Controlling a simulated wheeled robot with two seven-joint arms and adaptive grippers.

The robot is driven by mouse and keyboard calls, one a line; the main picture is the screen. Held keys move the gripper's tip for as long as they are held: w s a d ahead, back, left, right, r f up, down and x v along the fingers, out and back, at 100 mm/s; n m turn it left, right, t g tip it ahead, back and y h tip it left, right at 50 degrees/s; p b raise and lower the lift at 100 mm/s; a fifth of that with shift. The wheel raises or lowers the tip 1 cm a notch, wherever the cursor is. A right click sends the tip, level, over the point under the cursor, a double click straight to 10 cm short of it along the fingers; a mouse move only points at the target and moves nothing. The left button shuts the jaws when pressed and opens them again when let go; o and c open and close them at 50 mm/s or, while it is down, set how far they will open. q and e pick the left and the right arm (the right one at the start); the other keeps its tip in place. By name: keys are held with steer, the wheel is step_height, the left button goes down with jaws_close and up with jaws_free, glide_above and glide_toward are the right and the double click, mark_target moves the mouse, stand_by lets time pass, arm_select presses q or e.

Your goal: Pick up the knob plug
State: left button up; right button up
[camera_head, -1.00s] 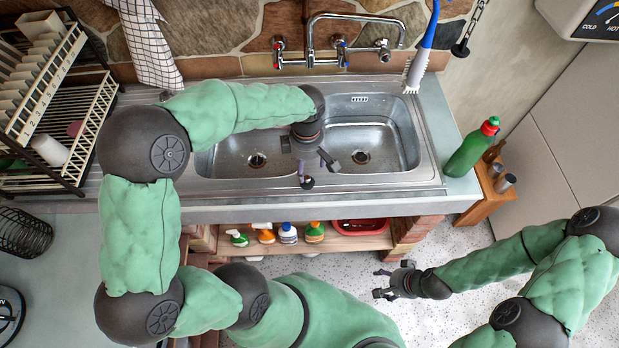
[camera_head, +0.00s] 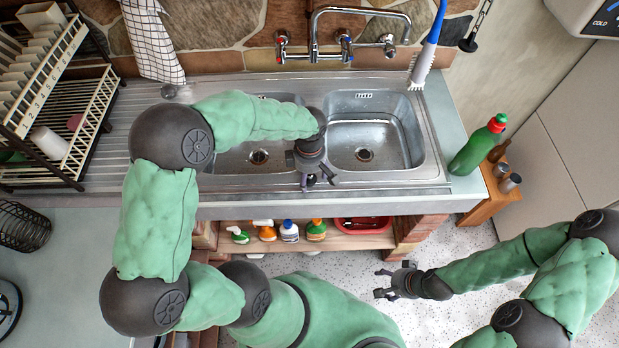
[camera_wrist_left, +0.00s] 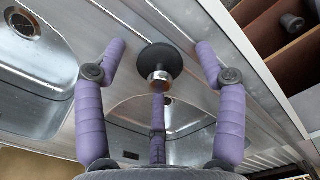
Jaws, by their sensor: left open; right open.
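The knob plug (camera_wrist_left: 160,62) is a black disc with a short metal knob. In the left wrist view it sits on the steel sink rim, between the spread purple fingers of my left gripper (camera_wrist_left: 160,70) and not visibly touched by them. In the head view my left gripper (camera_head: 318,176) is over the front rim of the sink (camera_head: 390,178), open and empty. The plug (camera_head: 310,181) is mostly hidden there by the gripper. My right gripper (camera_head: 380,283) is open and empty, above the floor in front of the sink.
Two basins lie behind the plug, with a tap (camera_head: 345,45) at the back. A green bottle (camera_head: 477,146) stands right of the sink. A dish rack (camera_head: 60,110) is at the left. Several bottles and a red tub (camera_head: 362,223) are on the shelf below.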

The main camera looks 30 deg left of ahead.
arm_select(q)
steer(key=c, duration=1.2)
steer(key=shift+r, duration=0.1)
